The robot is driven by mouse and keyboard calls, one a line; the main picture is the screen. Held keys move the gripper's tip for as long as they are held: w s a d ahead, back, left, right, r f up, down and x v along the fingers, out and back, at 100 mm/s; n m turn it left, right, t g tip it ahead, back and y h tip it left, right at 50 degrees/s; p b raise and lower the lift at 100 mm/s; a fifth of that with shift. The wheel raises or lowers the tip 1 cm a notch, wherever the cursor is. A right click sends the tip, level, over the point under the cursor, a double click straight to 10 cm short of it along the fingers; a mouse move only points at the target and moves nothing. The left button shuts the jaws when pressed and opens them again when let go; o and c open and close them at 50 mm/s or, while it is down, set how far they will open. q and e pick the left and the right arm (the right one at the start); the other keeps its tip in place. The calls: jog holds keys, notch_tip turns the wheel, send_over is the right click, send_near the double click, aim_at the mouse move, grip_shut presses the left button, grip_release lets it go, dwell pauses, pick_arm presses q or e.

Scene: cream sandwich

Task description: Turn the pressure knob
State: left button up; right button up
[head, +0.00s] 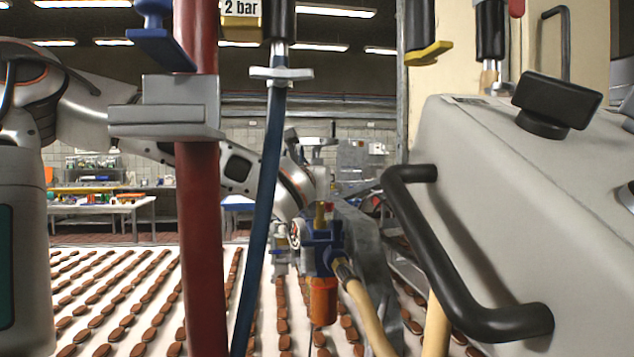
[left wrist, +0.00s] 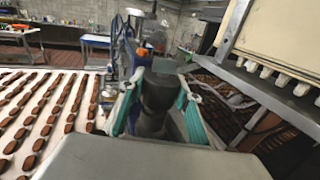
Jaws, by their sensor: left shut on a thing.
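In the left wrist view my left gripper (left wrist: 160,78) has its two teal-lined fingers on either side of a dark grey knob-like piece (left wrist: 158,95), and is shut on it. The fingers hide part of its sides, and I cannot tell how far it is turned. In the head view my left arm passes behind the red pipe to the middle, where its fingers are not clear. A blue pressure regulator (head: 322,248) with an orange bowl, a gauge and a red and yellow top stands just below the arm's end. My right gripper is in neither view.
A thick red pipe (head: 198,210) and a thin blue hose (head: 268,180) stand in front of my left arm. A grey housing (head: 480,190) with a black handle (head: 430,260) and black knob (head: 556,103) fills the right. Rows of brown biscuits lie on a white belt (head: 165,262).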

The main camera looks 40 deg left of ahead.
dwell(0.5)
pick_arm(q)
jog(key=o, duration=1.1)
jog(key=shift+o, duration=0.2)
jog(key=shift+v, duration=3.75)
jog(key=shift+d, duration=0.1)
